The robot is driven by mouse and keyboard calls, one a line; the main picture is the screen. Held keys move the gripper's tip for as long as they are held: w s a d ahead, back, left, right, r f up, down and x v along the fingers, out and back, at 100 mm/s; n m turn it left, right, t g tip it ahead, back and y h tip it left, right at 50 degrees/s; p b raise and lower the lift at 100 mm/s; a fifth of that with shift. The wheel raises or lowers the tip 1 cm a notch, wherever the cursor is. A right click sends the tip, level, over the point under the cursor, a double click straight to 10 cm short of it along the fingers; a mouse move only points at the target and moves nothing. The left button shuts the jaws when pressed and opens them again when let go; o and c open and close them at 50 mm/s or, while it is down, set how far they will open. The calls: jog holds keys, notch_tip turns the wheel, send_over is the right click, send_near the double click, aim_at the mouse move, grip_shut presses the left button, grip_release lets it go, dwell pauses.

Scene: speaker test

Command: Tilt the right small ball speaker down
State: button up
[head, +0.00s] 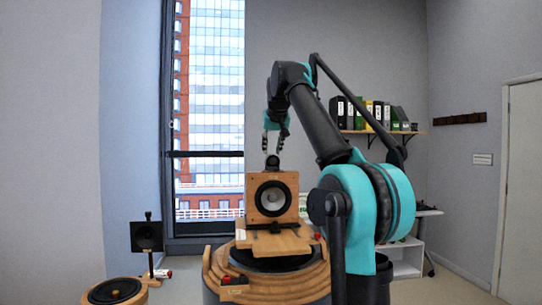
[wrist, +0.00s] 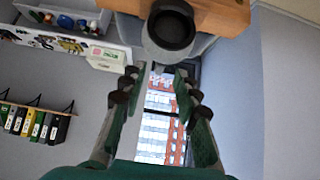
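A small dark ball speaker (head: 272,162) sits on top of a wooden box speaker (head: 272,184) in the head view. In the wrist view a round grey ball speaker with a dark face (wrist: 170,31) shows at the top, against the wooden surface (wrist: 225,14); it looks like the same one. My gripper (head: 274,149) points down just above it. In the wrist view the gripper (wrist: 159,72) is open, with its fingers apart and nothing between them. The fingertips are close to the ball; I cannot tell whether they touch it.
The box speaker stands on a round tiered wooden stand (head: 300,289). A black square speaker (head: 147,236) stands on a post at the left, near a round wooden piece with a dark disc (head: 115,290). A shelf with binders (head: 372,131) is on the back wall. Space above the speaker is otherwise clear.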

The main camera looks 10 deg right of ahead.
jog(key=shift+x, duration=2)
grip_shut()
